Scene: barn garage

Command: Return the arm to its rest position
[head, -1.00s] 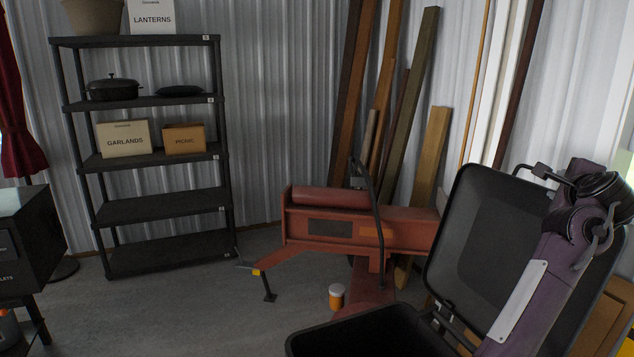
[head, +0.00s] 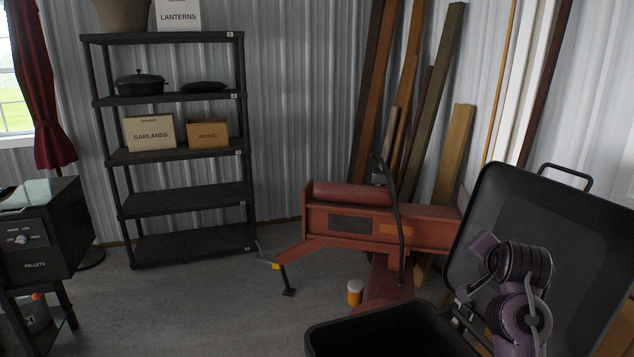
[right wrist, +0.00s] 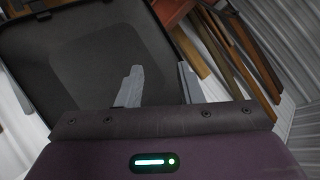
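My right arm (head: 520,290), purple with black joints, is at the lower right of the head view, in front of the raised lid of a black container. Its gripper cannot be made out in the head view. In the right wrist view my right gripper (right wrist: 160,86) shows two grey fingers standing apart with nothing between them. The dark lid (right wrist: 70,60) is behind the fingers there. My left arm and gripper are not in view.
The black container (head: 390,335) has its lid (head: 590,225) raised. A red machine (head: 385,220) and an orange-and-white canister (head: 355,292) are beyond it. Planks lean on the wall. A shelf (head: 185,190) and a pellet grill (head: 40,235) are left. Floor between is clear.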

